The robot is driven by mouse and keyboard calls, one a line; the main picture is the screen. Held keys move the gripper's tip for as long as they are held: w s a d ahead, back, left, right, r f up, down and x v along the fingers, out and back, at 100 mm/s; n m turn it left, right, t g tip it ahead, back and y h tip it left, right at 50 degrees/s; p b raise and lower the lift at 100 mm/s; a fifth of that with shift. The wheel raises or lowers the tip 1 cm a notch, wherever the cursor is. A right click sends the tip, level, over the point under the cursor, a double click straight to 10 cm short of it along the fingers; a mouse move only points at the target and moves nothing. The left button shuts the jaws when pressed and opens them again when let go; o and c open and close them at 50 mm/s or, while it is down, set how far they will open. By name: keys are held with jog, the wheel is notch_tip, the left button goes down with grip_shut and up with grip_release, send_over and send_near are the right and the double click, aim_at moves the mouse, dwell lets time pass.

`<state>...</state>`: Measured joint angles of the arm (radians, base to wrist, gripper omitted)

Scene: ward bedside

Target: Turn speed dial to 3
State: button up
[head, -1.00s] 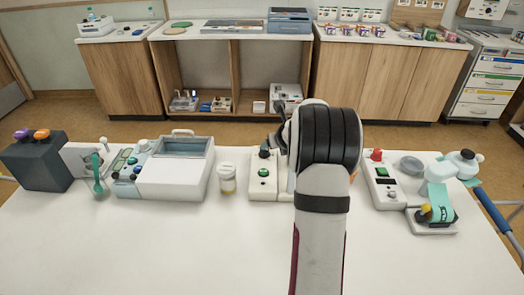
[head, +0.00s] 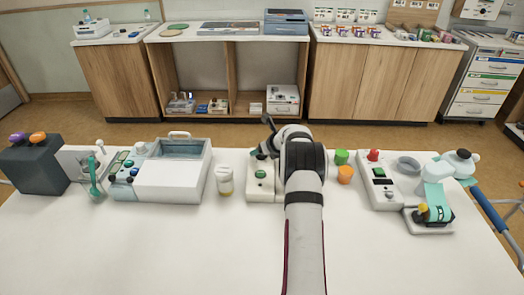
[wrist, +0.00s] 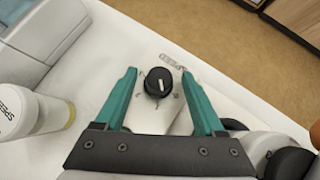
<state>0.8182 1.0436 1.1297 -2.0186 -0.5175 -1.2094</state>
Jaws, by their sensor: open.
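A round black dial (wrist: 158,82) with a short white pointer line sits on a white device in the wrist view. Small marks lie around it, too small to read. My gripper (wrist: 158,72) has two teal fingers, spread open, one on each side of the dial with gaps between. I cannot tell how high the fingertips are above the device. In the head view the white device (head: 259,190) with a green button stands at the table's middle. My arm covers its right part, and the fingers are not clear there.
A white machine (head: 172,180) is further left. Green (head: 341,157) and orange (head: 345,175) cups and a red-buttoned box (head: 381,190) are to the right. The table's front is clear.

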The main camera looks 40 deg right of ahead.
jog(key=shift+w+d+f, duration=0.1)
jog(key=shift+w+f, duration=0.2)
grip_shut()
jog(key=shift+m+g+h, duration=0.3)
jog(key=shift+m+h, duration=0.5)
jog(key=shift+m, duration=0.2)
jog(key=shift+m+h, duration=0.4)
jog(key=shift+m, duration=0.2)
grip_release()
